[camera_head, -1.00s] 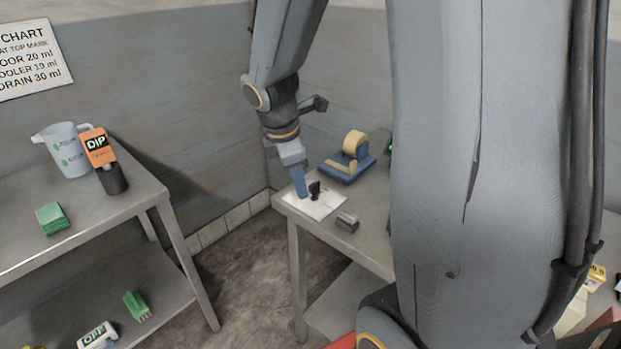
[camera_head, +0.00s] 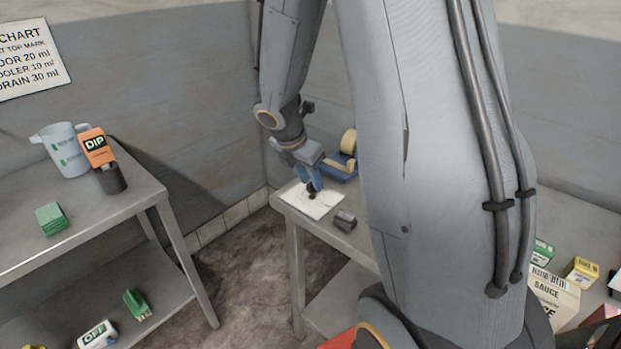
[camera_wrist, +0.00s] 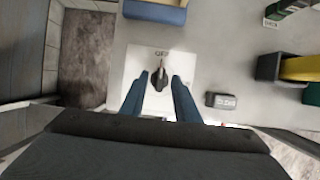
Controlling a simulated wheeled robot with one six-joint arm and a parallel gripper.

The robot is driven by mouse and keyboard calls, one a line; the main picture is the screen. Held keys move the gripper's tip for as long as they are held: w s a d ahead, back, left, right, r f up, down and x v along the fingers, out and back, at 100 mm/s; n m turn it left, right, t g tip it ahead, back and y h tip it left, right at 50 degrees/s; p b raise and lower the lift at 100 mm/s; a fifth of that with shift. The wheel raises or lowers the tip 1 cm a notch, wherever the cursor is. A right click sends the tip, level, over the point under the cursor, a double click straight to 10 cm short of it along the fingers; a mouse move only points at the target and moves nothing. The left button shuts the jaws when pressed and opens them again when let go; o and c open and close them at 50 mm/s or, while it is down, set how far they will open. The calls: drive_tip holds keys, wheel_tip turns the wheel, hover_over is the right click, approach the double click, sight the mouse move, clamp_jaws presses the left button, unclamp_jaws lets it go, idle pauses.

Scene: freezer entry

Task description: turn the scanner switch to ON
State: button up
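The switch is a black knob (camera_head: 312,196) standing on a white plate (camera_head: 325,206) on the right-hand metal table. In the wrist view the knob (camera_wrist: 158,78) has a pale mark at its top, pointing up towards lettering on the plate (camera_wrist: 133,66) that seems to read OFF. An ON mark cannot be made out. My gripper (camera_wrist: 159,80) has its two blue fingers apart, one on each side of the knob, with gaps visible on both sides. In the head view my gripper (camera_head: 310,183) is just above the knob and partly hides it.
A blue tape dispenser (camera_head: 343,168) stands behind the plate, and a small dark grey block (camera_head: 345,220) lies to its right. The left table holds a jug (camera_head: 62,150), an orange DIP device (camera_head: 97,147) and green pads (camera_head: 52,218).

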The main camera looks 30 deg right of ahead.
drive_tip(key=shift+f, duration=0.15)
clamp_jaws()
drive_tip(key=shift+m, duration=0.3)
drive_tip(key=m+g+p, duration=0.1)
drive_tip(key=m, duration=0.2)
drive_tip(key=shift+w, duration=0.2)
drive_tip(key=m+g+p, duration=0.1)
drive_tip(key=m, duration=0.2)
drive_tip(key=shift+w+m+g, duration=0.1)
drive_tip(key=shift+m+g, duration=0.2)
drive_tip(key=shift+g, duration=0.1)
drive_tip(key=m+g, duration=0.1)
drive_tip(key=m, duration=0.1)
drive_tip(key=m+y, duration=0.1)
drive_tip(key=m, duration=0.2)
drive_tip(key=shift+w+d+g, duration=0.15)
drive_tip(key=shift+w+g, duration=0.05)
drive_tip(key=shift+g, duration=0.2)
drive_tip(key=m+y, duration=0.1)
drive_tip(key=m, duration=0.2)
drive_tip(key=m+g, duration=0.1)
drive_tip(key=m, duration=0.1)
drive_tip(key=shift+w+d+m+y, duration=0.1)
drive_tip(key=shift+d+m+y, duration=0.05)
drive_tip(key=shift+m+y, duration=0.25)
